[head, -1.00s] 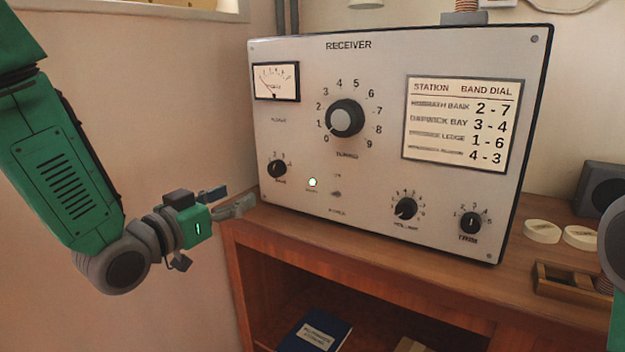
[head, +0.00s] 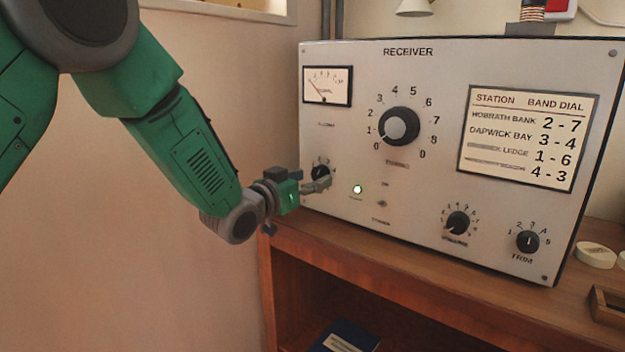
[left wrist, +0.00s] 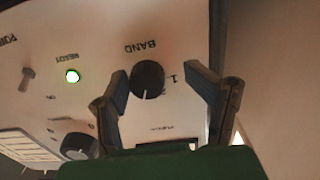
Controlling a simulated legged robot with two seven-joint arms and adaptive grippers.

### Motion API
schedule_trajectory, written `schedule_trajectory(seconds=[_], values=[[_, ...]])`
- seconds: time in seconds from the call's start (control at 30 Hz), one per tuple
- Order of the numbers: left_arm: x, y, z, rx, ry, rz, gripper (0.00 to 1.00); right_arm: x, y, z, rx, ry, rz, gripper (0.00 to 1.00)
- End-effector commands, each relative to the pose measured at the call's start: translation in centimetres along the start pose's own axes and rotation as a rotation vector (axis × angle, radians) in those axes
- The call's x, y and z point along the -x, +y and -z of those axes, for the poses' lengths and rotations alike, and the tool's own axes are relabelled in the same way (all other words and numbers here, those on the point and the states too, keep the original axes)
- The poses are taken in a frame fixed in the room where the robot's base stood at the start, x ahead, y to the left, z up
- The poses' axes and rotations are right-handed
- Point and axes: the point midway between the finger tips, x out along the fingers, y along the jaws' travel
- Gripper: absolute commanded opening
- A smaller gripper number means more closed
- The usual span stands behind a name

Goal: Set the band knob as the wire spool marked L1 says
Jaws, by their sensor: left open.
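The band knob (head: 320,171) is a small black knob at the receiver's lower left, partly covered by my left gripper (head: 324,181) in the head view. In the left wrist view the band knob (left wrist: 147,80) lies between the two open fingers, under an upside-down BAND label. Its white line points down in that picture, close to a partly readable 2, with a 1 to the right. I cannot tell whether the fingers touch it. A copper wire spool (head: 531,12) stands on the receiver, cut by the top edge; no L1 mark is readable. My right gripper is out of view.
The receiver (head: 430,215) stands on a wooden cabinet (head: 283,246). A station card (head: 528,137) lists band and dial numbers, some names blurred. The large tuning knob (head: 399,127), a lit green lamp (head: 357,189) and a toggle (head: 382,203) are nearby. The wall is at left.

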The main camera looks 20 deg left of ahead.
Motion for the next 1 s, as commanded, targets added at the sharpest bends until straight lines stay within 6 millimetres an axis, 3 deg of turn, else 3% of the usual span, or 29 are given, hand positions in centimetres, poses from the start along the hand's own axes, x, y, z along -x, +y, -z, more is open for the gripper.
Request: schedule_trajectory(seconds=[0.2, 0.23, 0.33, 0.37, 0.77, 1.0], values=[[-0.2, 1.0, 0.3, -0.011, -0.005, 0.005, 0.52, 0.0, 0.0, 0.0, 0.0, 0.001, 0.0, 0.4], [-0.3, 1.1, 0.3, -0.013, -0.005, 0.005, 0.46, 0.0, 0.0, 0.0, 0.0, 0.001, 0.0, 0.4], [-0.3, 1.1, 0.3, -0.012, -0.005, 0.003, 0.11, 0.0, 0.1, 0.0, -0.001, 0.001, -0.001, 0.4], [-0.3, 1.1, 0.3, -0.012, -0.005, 0.002, 0.04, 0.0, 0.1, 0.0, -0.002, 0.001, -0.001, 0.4], [-0.2, 0.8, 0.2, 0.017, -0.004, -0.001, 0.03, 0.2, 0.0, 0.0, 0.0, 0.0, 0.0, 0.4], [-0.2, 0.7, 0.2, 0.137, -0.006, 0.003, 0.03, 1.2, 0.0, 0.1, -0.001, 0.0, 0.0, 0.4]])
